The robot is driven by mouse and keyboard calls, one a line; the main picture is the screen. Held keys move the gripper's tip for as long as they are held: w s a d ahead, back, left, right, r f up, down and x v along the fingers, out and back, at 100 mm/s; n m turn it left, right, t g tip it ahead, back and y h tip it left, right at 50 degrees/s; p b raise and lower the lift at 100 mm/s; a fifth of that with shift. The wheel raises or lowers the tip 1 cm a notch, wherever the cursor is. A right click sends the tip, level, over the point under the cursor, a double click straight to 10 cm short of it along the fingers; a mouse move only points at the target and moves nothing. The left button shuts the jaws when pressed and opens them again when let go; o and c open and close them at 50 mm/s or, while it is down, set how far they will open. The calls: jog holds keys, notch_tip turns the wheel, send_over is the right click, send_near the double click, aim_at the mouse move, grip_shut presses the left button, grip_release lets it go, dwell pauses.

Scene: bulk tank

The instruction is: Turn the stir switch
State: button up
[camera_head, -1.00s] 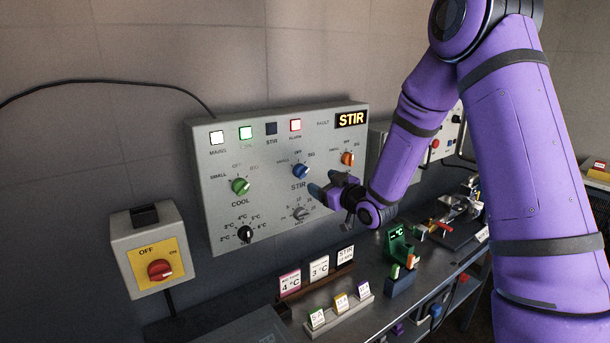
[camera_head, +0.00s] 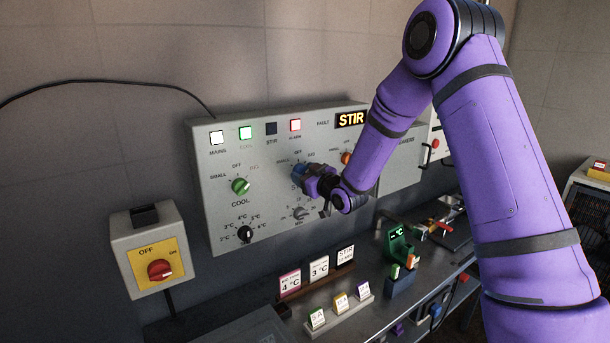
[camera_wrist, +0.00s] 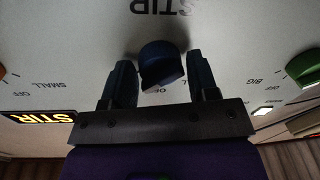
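The stir switch is a blue rotary knob (camera_wrist: 162,72) on the grey control panel (camera_head: 218,190), above the word STIR. In the wrist view, which is upside down, it sits between the two dark fingers of my gripper (camera_wrist: 160,62). A gap shows on both sides of the knob, so the fingers are around it but seem not to touch it. Its OFF mark is partly covered by the knob, and its exact pointing is hard to tell. In the head view my gripper (camera_head: 305,178) is at the panel and largely hides the knob.
A green COOL knob (camera_head: 240,186) is left of the stir switch and an orange knob (camera_head: 347,158) right of it. The STIR lamp (camera_head: 271,129) is dark; the display (camera_head: 351,120) reads STIR. A red main switch (camera_head: 160,270) and small cards (camera_head: 319,268) are lower down.

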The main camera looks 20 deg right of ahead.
jog(key=c, duration=0.5)
jog(key=shift+n, duration=0.3)
jog(key=n, duration=0.4)
jog(key=shift+r, duration=0.1)
jog(key=n, duration=0.4)
jog(key=shift+d+n+h, duration=0.1)
jog(key=shift+n+h, duration=0.2)
jog(key=shift+r, duration=0.1)
jog(key=shift+w, duration=0.1)
jog(key=o, duration=0.9)
